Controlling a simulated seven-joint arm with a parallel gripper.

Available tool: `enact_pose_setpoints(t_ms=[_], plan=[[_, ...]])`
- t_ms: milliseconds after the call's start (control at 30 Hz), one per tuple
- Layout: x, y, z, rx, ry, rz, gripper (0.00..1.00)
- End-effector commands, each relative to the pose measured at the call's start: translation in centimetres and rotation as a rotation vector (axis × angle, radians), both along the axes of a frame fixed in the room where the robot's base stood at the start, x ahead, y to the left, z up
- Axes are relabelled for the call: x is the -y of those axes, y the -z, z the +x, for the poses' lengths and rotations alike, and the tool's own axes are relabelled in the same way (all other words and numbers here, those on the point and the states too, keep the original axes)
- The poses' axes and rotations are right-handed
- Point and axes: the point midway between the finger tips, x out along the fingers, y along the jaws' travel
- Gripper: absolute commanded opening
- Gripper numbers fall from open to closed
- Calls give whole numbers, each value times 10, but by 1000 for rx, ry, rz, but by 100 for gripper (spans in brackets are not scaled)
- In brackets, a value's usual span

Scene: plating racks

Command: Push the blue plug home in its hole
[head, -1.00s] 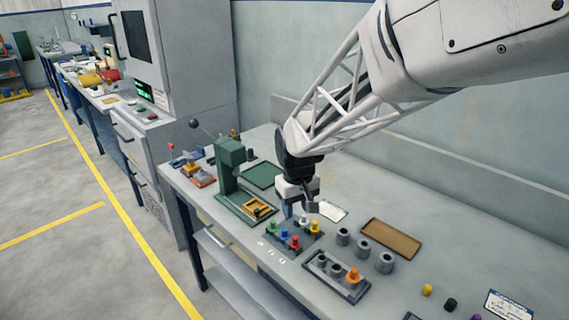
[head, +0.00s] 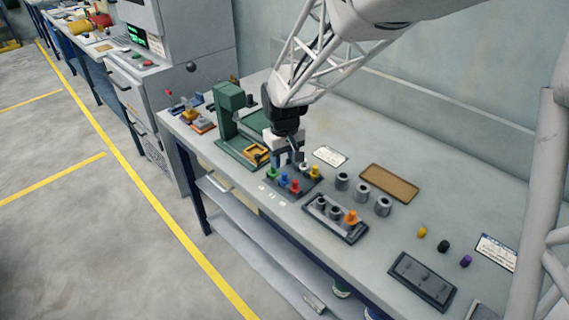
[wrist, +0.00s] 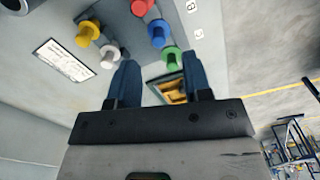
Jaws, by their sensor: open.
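The blue plug (head: 283,179) stands on a small dark rack (head: 303,186) between a green plug (head: 272,172) and a red plug (head: 295,186). A white plug (head: 304,168) and a yellow plug (head: 314,173) stand behind them. In the wrist view the blue plug (wrist: 158,32) is beyond the fingertips, with the green plug (wrist: 170,58) nearer. I cannot tell how deep the blue plug sits. My gripper (wrist: 160,62) is open, its blue fingers apart with nothing held. In the head view my gripper (head: 290,160) is just above and behind the rack's green end.
A green press (head: 231,125) stands close on the left, with a yellow fixture (head: 256,154) on its base.

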Motion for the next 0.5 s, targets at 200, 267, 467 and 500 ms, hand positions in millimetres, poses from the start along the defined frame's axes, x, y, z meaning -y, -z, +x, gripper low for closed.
enact_pose_setpoints(t_ms=[200,267,467,500], plan=[[0,8,0,0,0,0,45],[0,8,0,0,0,0,45],[0,9,0,0,0,0,45],[0,10,0,0,0,0,45]])
